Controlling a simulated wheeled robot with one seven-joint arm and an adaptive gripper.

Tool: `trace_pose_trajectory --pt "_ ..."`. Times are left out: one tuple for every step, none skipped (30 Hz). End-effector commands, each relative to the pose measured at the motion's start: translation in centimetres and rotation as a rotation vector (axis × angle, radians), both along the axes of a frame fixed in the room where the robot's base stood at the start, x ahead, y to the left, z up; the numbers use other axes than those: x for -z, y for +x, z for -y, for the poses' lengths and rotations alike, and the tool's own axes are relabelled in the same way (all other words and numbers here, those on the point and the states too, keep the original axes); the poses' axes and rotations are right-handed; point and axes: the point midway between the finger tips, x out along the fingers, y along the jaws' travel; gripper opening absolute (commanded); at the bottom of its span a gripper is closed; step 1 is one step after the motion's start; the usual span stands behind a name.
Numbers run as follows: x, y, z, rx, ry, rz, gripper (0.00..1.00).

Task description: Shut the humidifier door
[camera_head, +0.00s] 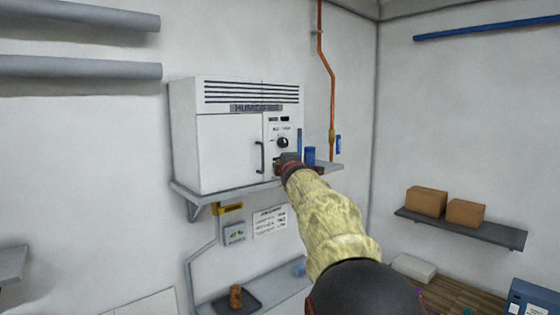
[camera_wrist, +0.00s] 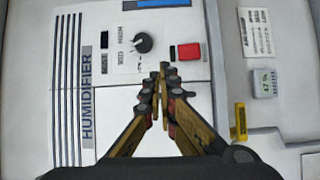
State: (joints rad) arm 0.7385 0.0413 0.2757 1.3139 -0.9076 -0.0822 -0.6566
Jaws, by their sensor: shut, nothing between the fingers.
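The humidifier is a white box (camera_head: 234,98) on a wall shelf in the head view, and its label also shows in the wrist view (camera_wrist: 87,100). Its door (camera_head: 226,152) covers the left front, with a dark vertical handle (camera_head: 260,157) by its right edge. The door looks flush with the front, and I see no clear gap at its edge. My gripper (camera_head: 281,162) is shut and empty, just right of the handle, in front of the control panel's lower part. In the wrist view my gripper (camera_wrist: 160,72) hides the handle; contact cannot be told.
A control panel with a dark knob (camera_head: 283,142) is right of the door; a red switch (camera_wrist: 188,52) shows in the wrist view. A blue cylinder (camera_head: 310,155) stands on the grey shelf (camera_head: 228,188). An orange pipe (camera_head: 332,90) runs down the wall. Boxes sit on a right shelf.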

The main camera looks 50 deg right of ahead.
Motion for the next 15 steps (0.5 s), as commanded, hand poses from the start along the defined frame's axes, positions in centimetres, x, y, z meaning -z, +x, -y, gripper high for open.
trace_pose_trajectory --pt "-0.4 -0.7 0.4 0.0 0.0 0.0 0.0" --pt "-0.4 -1.2 0.6 0.001 0.0 0.0 0.0" --pt "-0.4 -1.7 1.0 0.001 0.0 0.0 0.0" --pt "-0.3 -2.1 1.2 0.0 0.001 -0.001 0.0" --pt "-0.3 -2.6 1.5 0.001 0.001 -0.001 0.0" --pt "-0.3 -3.3 1.8 0.001 0.001 -0.001 0.0" --pt "-0.4 -3.7 2.0 0.001 0.0 0.0 0.0" --pt "-0.4 -4.2 2.3 0.002 -0.001 0.0 0.0" --pt "-0.4 -4.8 2.6 0.001 -0.001 0.001 0.0" --pt "-0.4 -5.2 2.8 0.001 -0.001 0.001 0.0" --pt "-0.4 -5.6 3.0 0.001 -0.001 0.0 0.0" --pt "-0.3 -6.0 3.2 0.0 -0.001 0.0 0.0" --pt "-0.3 -6.2 3.4 -0.001 -0.001 0.001 0.0" --pt "-0.2 -6.5 3.5 -0.001 0.0 0.0 0.0" --pt "-0.2 -6.7 3.6 -0.001 0.0 0.0 0.0"
